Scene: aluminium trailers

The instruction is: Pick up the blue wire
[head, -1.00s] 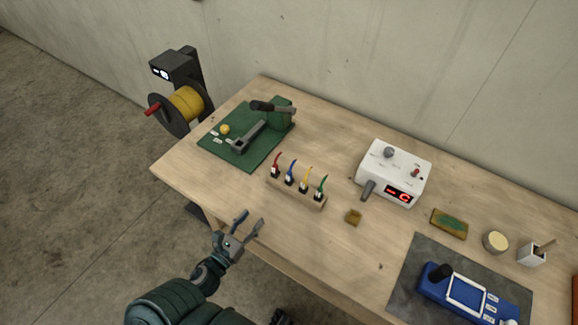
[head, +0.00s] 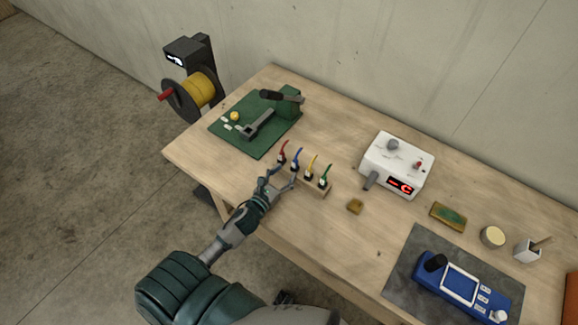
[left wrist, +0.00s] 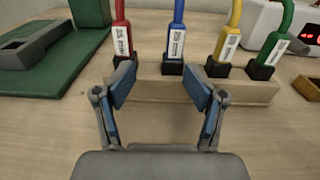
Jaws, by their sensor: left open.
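The blue wire (head: 297,157) stands upright in a wooden holder (head: 316,188), between the red wire (head: 283,149) and the yellow wire (head: 312,165); a green wire (head: 326,174) is at the right end. In the left wrist view the blue wire (left wrist: 177,38) rises from a black base with a white label. My left gripper (head: 279,177) is open and empty at the near side of the holder. In the left wrist view its fingers (left wrist: 161,88) are spread either side of the blue wire, in front of it and apart from it. My right gripper is not in view.
A green mat with a lever press (head: 283,103) lies at the back left, by a yellow spool (head: 199,92). A white box (head: 397,163) with a red display stands to the right. A blue device (head: 466,288) lies on a grey mat.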

